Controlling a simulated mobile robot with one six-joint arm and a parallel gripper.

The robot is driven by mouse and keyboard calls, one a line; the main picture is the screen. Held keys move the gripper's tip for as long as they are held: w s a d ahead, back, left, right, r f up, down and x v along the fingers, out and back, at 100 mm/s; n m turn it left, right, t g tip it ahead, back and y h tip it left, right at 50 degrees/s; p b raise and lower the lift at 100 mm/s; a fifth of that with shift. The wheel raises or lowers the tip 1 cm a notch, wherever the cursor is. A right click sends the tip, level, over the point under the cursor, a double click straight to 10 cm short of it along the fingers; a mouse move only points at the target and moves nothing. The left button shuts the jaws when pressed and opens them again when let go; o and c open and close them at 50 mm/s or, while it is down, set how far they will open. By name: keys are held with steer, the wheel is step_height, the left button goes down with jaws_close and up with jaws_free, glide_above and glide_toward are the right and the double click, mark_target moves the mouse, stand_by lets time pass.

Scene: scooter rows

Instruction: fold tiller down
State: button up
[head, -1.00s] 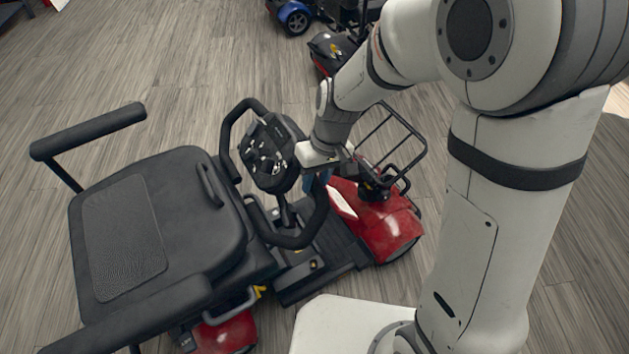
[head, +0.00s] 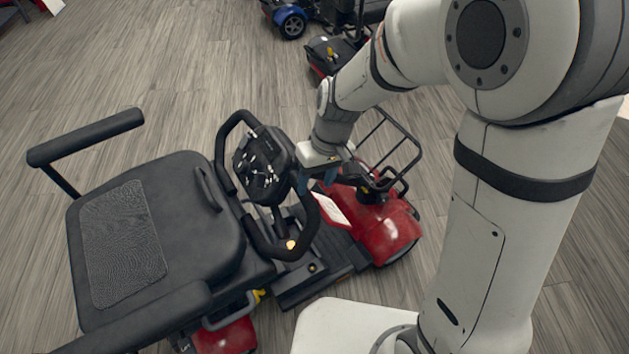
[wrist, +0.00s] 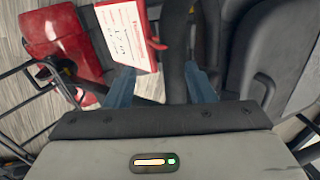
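The red scooter's tiller carries a black control head (head: 263,165) and a loop handlebar (head: 222,155). It leans toward the seat (head: 150,225). My gripper (head: 325,177) is just right of the control head, on the basket side. In the wrist view, its two blue fingers (wrist: 162,87) are spread apart. A dark post (wrist: 175,45), which looks like part of the tiller, lies between them, closer to the right finger. A white card with red print (wrist: 126,35) is beyond the left finger. Contact with the post cannot be told.
A wire basket (head: 385,150) stands over the red front cover (head: 380,225), close to my gripper. The seat's armrest (head: 90,135) is at left. Other scooters (head: 330,50) stand at the back. The floor (head: 130,60) at upper left is clear.

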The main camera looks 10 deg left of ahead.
steer(key=s+p+v, duration=0.1)
steer(key=v, duration=0.5)
steer(key=shift+w+r, duration=0.4)
steer(key=shift+w, duration=0.1)
steer(key=shift+d, duration=0.1)
